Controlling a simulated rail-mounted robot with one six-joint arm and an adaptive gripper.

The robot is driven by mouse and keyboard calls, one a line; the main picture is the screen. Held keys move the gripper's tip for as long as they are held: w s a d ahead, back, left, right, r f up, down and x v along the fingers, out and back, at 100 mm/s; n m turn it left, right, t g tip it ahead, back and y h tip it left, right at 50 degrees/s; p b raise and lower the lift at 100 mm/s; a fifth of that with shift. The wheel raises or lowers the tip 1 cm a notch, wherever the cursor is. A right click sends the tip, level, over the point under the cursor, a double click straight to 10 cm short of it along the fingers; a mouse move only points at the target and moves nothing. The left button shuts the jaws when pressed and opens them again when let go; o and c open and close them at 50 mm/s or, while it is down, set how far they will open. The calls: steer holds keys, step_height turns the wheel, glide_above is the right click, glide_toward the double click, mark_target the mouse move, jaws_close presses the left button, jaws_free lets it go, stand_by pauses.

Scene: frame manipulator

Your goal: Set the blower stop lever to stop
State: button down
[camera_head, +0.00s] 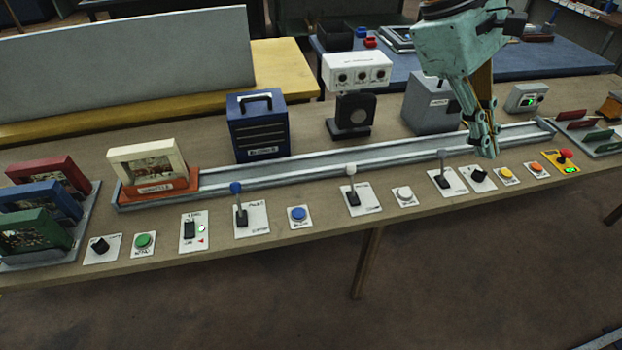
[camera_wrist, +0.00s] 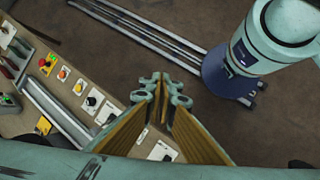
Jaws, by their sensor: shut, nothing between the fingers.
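Three stick levers stand on white plates along the front of the bench: a blue-knobbed lever (camera_head: 237,190), a white-knobbed lever (camera_head: 351,172) and a grey-knobbed lever (camera_head: 441,156). All three stick up from their plates. Their labels are too small for me to tell which is the blower stop lever. My gripper (camera_head: 486,148) is shut and empty, pointing down over the right part of the panel, to the right of the grey-knobbed lever. In the wrist view its closed fingers (camera_wrist: 164,88) hide part of the panel.
A blue box with a handle (camera_head: 258,128) stands behind the long metal rail (camera_head: 330,162). A cream framed block (camera_head: 148,165) sits at the rail's left end.

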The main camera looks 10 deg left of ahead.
steer(key=w+a+f+n+t+h, duration=0.1)
steer(key=w+a+f+h, duration=0.1)
steer(key=w+a, duration=0.55)
steer(key=w+a+f+t+h, duration=0.1)
steer(key=w+a+f, duration=0.3)
steer(key=a, duration=0.6)
steer(key=w+a+f+n+t+h+p, duration=0.15)
steer(key=a+f, duration=0.25)
steer(key=a, duration=0.6)
steer(key=w+a+f+t+h, duration=0.1)
steer(key=w+a+f, duration=0.2)
steer(key=a, duration=0.7)
steer(key=s+a+f+t, duration=0.2)
steer(key=s+a+f, duration=0.3)
steer(key=a, duration=0.5)
steer(key=s+a+f+n+t+p, duration=0.1)
steer(key=s+a+f+t, duration=0.2)
steer(key=a+f, duration=0.6)
steer(key=s+a+f+t, duration=0.3)
steer(key=s+a+f, duration=0.4)
steer(key=a, duration=0.6)
steer(key=shift+s+a+f+n, duration=0.1)
steer(key=shift+s+a+n, duration=0.05)
steer(key=shift+a+n, duration=0.15)
steer(key=shift+s+a+f, duration=0.4)
steer(key=shift+s+f, duration=0.1)
steer(key=shift+s, duration=0.1)
steer(key=shift+w+d, duration=0.1)
steer(key=shift+w, duration=0.05)
